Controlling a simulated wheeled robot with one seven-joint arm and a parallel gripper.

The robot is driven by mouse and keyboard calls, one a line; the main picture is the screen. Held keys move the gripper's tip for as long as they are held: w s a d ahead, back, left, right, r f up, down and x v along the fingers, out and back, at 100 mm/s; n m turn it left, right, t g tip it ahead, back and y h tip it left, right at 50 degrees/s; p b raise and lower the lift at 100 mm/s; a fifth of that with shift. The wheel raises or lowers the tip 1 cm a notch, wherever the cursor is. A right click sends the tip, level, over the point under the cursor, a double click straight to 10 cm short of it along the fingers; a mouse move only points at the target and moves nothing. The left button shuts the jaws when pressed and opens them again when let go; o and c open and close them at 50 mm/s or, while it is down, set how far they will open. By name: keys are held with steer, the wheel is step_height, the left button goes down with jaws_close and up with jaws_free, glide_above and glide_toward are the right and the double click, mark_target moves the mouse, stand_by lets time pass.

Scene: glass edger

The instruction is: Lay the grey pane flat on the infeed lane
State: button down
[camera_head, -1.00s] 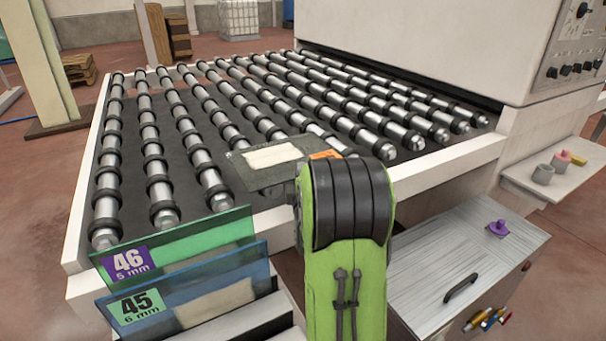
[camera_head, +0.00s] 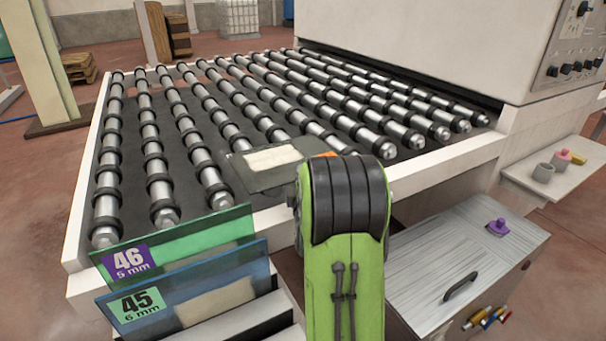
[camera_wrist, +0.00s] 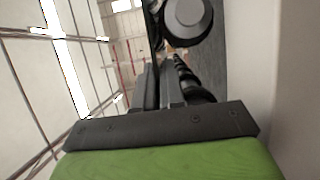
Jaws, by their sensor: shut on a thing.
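The grey pane (camera_head: 247,180), with a cream patch on its face, is held close to level over the near ends of the rollers of the infeed lane (camera_head: 212,191), at the near white rail. My green arm covers its right end in the head view, and an orange spot shows there. I cannot tell whether the pane touches the rollers. My gripper (camera_wrist: 161,72) shows in the wrist view with its two dark fingers close together, shut on the pane. In the head view my gripper is hidden behind my arm.
A green pane (camera_head: 190,240) marked 46 and a blue pane (camera_head: 225,280) marked 45 stand in a rack at front left. The white machine (camera_head: 430,45) rises behind the rollers at right. A metal-topped cabinet (camera_head: 425,285) stands front right. The rollers beyond the pane are clear.

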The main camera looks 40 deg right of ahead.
steer(key=c, duration=1.1)
jaws_free()
steer(key=shift+c, duration=0.2)
steer(key=shift+f, duration=0.1)
steer(key=shift+f, duration=0.25)
steer(key=shift+s+a, duration=0.1)
